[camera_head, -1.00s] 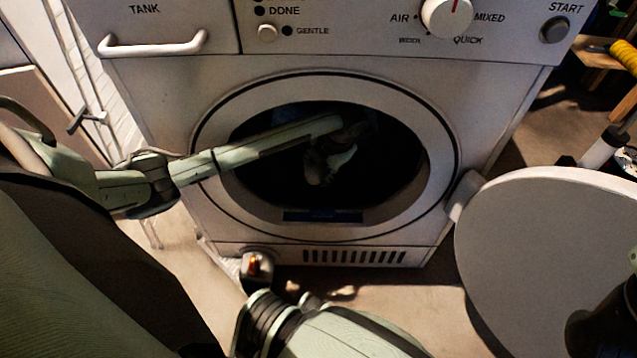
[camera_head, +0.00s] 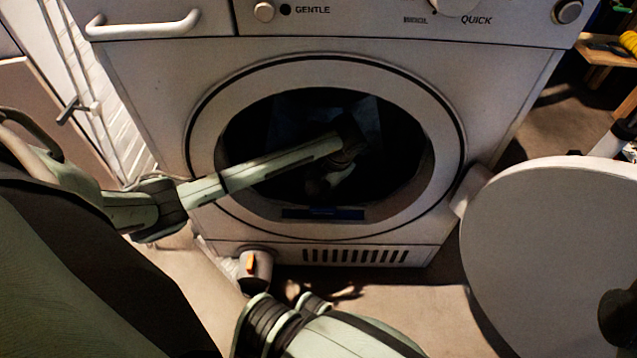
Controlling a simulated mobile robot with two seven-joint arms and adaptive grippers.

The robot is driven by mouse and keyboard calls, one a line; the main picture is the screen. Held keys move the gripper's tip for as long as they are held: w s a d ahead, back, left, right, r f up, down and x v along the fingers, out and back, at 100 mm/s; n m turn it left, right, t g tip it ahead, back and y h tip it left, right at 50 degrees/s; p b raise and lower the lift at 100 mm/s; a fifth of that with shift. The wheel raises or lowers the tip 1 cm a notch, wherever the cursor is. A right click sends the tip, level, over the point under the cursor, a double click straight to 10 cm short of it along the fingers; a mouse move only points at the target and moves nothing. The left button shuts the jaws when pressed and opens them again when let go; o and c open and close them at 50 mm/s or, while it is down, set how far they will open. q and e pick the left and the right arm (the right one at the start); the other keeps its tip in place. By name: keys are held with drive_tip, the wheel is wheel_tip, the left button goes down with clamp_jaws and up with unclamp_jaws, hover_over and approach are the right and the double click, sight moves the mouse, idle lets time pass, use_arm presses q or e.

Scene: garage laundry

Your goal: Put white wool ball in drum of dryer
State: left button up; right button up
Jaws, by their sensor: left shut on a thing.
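The white dryer (camera_head: 120,70) stands in front of me with its round door (camera_head: 540,255) swung open to the right. The dark drum opening (camera_head: 400,170) faces me. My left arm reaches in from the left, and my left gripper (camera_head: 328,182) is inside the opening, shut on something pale. The dark hides most of what it holds; I take it to be the white wool ball, but its round shape does not show clearly. I cannot see my right gripper's fingers.
The opening's rim (camera_head: 205,150) runs close under my left forearm. A grey knob-like part with an orange mark (camera_head: 254,268) is at the dryer's lower left. A wooden shelf (camera_head: 600,55) with a yellow item stands at the upper right.

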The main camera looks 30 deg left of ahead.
use_arm(q)
drive_tip(key=shift+f, duration=0.2)
drive_tip(key=o, duration=0.6)
drive_tip(key=shift+f, duration=0.1)
drive_tip(key=o, duration=0.5)
